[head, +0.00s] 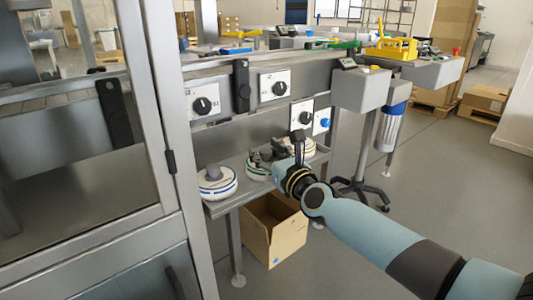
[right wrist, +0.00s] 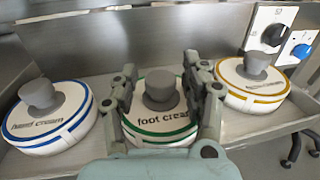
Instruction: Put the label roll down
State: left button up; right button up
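Three white label rolls with grey knobs sit on a metal shelf (head: 232,195). The blue-rimmed "hand cream" roll (right wrist: 46,120) is at the left, the green-rimmed "foot cream" roll (right wrist: 163,131) in the middle and a yellow-rimmed roll (right wrist: 250,88) at the right. My right gripper (right wrist: 162,68) is open, its fingers on either side of the green-rimmed roll's knob, with gaps visible. This roll appears to rest on the shelf. In the head view, the right gripper (head: 268,152) partly covers the green-rimmed roll (head: 257,174). My left gripper is not in view.
Panels with black dials (head: 203,105) and a blue knob (head: 325,122) are above the shelf. An open cardboard box (head: 287,242) stands below it. A metal-framed glass cabinet (head: 160,130) is close on the left.

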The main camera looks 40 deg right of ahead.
jog(key=shift+r, duration=0.3)
jog(key=s+a, duration=0.1)
jog(key=s, duration=1.1)
jog(key=s+f+n+g+y, duration=0.1)
jog(key=s+f+n+g, duration=0.15)
jog(key=f+n, duration=0.45)
jog(key=s+f+n+g, duration=0.2)
jog(key=s+f+n, duration=0.1)
jog(key=f, duration=0.8)
jog(key=s+a+f+n+g, duration=0.2)
jog(key=s+f+n+g, duration=0.5)
jog(key=s+f+n, duration=1.05)
jog(key=s+a+f+n+g+p, duration=0.1)
jog(key=s+f+n+g, duration=0.2)
jog(key=s, duration=0.8)
jog(key=s+a+f+n+g+p, duration=0.1)
jog(key=s+f+n+g+p, duration=0.1)
jog(key=s+n, duration=0.5)
jog(key=s+f+g, duration=0.1)
jog(key=s+f, duration=0.1)
jog(key=s, duration=0.3)
jog(key=shift+s+f, duration=0.15)
jog(key=shift+f, duration=0.2)
